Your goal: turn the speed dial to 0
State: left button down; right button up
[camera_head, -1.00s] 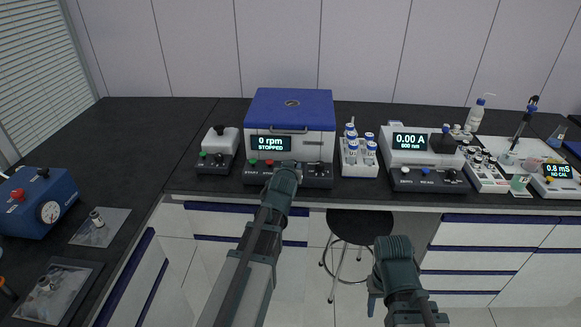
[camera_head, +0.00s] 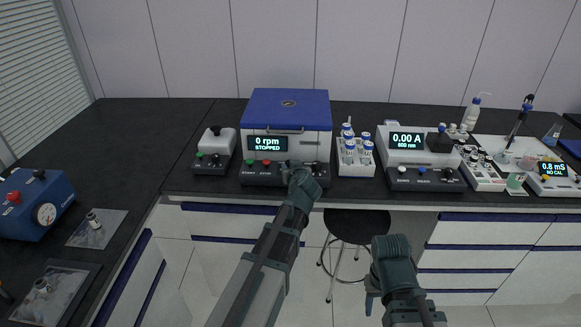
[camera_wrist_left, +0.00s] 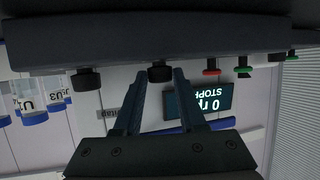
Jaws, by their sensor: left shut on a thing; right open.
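The centrifuge (camera_head: 290,110) has a blue lid and a display (camera_head: 267,144) reading 0 rpm, STOPPED. Its front panel carries green and red buttons and two black dials. My left gripper (camera_head: 291,167) is at this panel. In the left wrist view, which is upside down, its fingers (camera_wrist_left: 159,78) are shut on one black dial (camera_wrist_left: 159,73), the one nearer the red button (camera_wrist_left: 211,67). The other black dial (camera_wrist_left: 86,78) is free beside it. Dial labels and pointer marks cannot be read. My right gripper (camera_head: 371,298) is open and empty, low in front of the bench.
A small shaker (camera_head: 217,146) stands left of the centrifuge. A vial rack (camera_head: 356,156) and a photometer (camera_head: 417,152) reading 0.00 A stand to its right. A stool (camera_head: 357,228) is below the bench edge. A blue box with a gauge (camera_head: 38,205) is at the left.

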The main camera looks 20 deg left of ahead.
pick_arm(q)
jog(key=shift+s+f, duration=0.1)
jog(key=shift+c, duration=2.4)
grip_release()
